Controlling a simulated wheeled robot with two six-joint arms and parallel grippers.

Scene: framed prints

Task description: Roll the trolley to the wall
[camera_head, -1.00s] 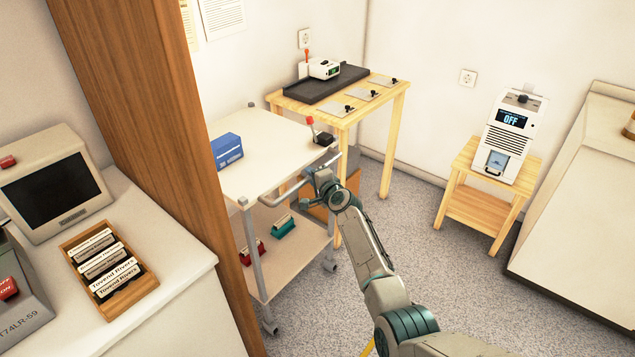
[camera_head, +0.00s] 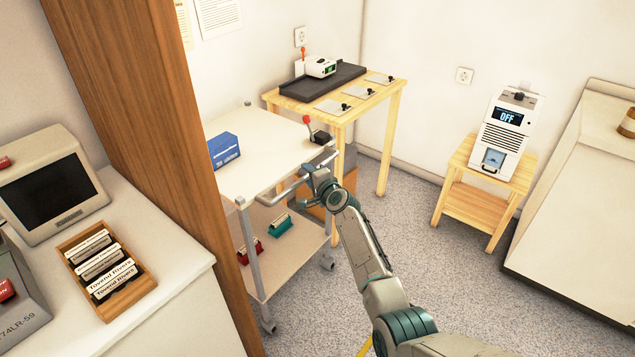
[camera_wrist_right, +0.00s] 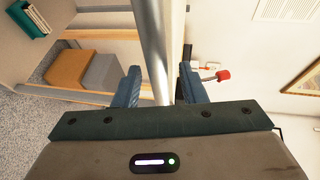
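The trolley (camera_head: 262,140) is a white two-shelf cart on castors, standing between the wooden post and the wooden table. Its push handle (camera_head: 285,187) faces me. My right gripper (camera_head: 312,180) is at the handle. In the right wrist view the metal handle bar (camera_wrist_right: 157,45) runs between the two blue fingers of my right gripper (camera_wrist_right: 158,88), which sit close on both sides of it. A blue box (camera_head: 225,150) and a black device with a red-knobbed lever (camera_head: 318,134) are on the top. The white wall (camera_head: 270,60) is behind the trolley. My left gripper does not show.
A wooden table (camera_head: 376,95) with a black tray stands right of the trolley. A wooden post (camera_head: 150,150) and white counter (camera_head: 180,240) are at left. A small stand (camera_head: 470,196) holds a white machine. The grey floor (camera_head: 410,250) is clear at centre right.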

